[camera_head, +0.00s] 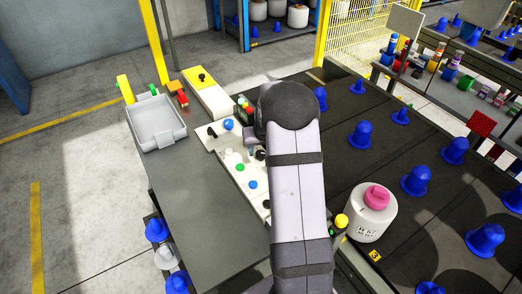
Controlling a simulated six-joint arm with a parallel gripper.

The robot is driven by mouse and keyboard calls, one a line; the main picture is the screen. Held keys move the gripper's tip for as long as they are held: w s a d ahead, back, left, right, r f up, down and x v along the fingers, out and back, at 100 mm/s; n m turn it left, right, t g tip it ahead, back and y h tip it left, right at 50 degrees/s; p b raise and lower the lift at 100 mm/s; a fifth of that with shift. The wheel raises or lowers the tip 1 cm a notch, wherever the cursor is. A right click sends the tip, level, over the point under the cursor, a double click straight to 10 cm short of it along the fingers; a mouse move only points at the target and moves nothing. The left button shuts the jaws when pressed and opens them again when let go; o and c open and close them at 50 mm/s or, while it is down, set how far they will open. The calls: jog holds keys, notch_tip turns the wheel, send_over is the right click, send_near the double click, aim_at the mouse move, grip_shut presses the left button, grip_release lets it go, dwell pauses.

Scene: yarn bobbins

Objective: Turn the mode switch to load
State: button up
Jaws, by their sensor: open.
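A white control panel (222,146) runs along the right edge of the grey table and carries several small controls. A black knob (211,132) and a blue button (228,124) sit at its far end. A green button (240,167), a blue button (253,184) and a black knob (266,204) sit nearer. I cannot read labels, so I cannot tell which black knob is the mode switch or where it points. My gripper (250,147) is open and mostly hidden by my arm; a small grey part shows over the panel, with no clear contact.
A grey tray (157,123) stands on the table's far left. Behind the panel is a yellow-topped box (203,78). The near table top (195,220) is clear.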

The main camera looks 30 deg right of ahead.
jog(key=shift+x, duration=1.05)
jog(key=c, duration=1)
jog(key=shift+d+f+n+b, duration=0.1)
jog(key=shift+n+b, duration=0.2)
jog(key=shift+b, duration=0.15)
jog(key=n+y+b, duration=0.1)
jog(key=n+b, duration=0.1)
jog(key=b, duration=0.1)
jog(key=n+b, duration=0.2)
jog(key=b, duration=0.1)
jog(key=shift+d+f+t+y, duration=0.15)
jog(key=shift+f+t+y, duration=0.15)
jog(key=shift+y, duration=0.1)
jog(key=shift+d+r+n+y+b, duration=0.15)
jog(key=shift+n+y+b, duration=0.4)
jog(key=shift+n, duration=0.55)
jog(key=shift+a+r+n+y+b, duration=0.1)
jog(key=shift+r+n+y+b, duration=0.2)
jog(key=shift+n+b, duration=0.65)
jog(key=shift+f, duration=0.1)
